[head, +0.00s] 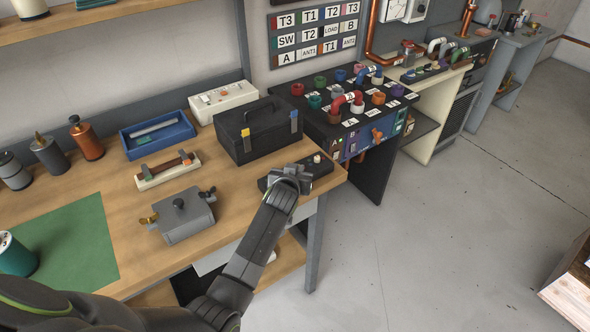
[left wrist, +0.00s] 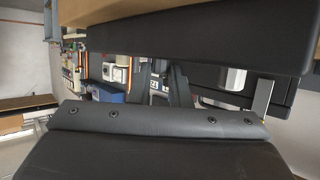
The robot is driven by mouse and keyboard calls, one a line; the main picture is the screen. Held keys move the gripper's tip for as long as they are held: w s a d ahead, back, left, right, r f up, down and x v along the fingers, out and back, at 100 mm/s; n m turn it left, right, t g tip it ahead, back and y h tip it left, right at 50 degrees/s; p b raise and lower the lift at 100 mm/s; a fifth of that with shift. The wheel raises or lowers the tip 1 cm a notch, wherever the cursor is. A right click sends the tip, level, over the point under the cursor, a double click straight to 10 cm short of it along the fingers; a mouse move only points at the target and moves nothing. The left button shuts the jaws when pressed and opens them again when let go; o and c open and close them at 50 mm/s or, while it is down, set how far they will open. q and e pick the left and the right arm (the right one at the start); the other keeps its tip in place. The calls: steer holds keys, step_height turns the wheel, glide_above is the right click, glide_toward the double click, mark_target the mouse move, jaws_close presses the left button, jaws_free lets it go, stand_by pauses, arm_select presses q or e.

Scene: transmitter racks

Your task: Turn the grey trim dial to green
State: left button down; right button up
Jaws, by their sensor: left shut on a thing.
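A low black control box (head: 323,176) sits at the right front corner of the wooden bench, with a cream knob (head: 317,158) on its top. My left gripper (head: 291,174) is over the left part of this box, its arm reaching in from the lower left. It is shut on what appears to be the grey trim dial, which the fingers hide. The dial's pointer and any green mark cannot be made out. In the left wrist view my fingers (left wrist: 163,84) point away from the camera, close to a dark box face. My right gripper is not in view.
A black toolbox (head: 256,132) stands just behind the control box. A grey lidded box (head: 183,220), a blue tray (head: 157,136) and a white power strip (head: 222,101) are on the bench. A patch panel (head: 346,98) stands beyond.

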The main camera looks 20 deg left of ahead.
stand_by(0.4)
arm_select(q)
steer(key=c, duration=1.3)
jaws_free()
steer(key=shift+c, duration=0.2)
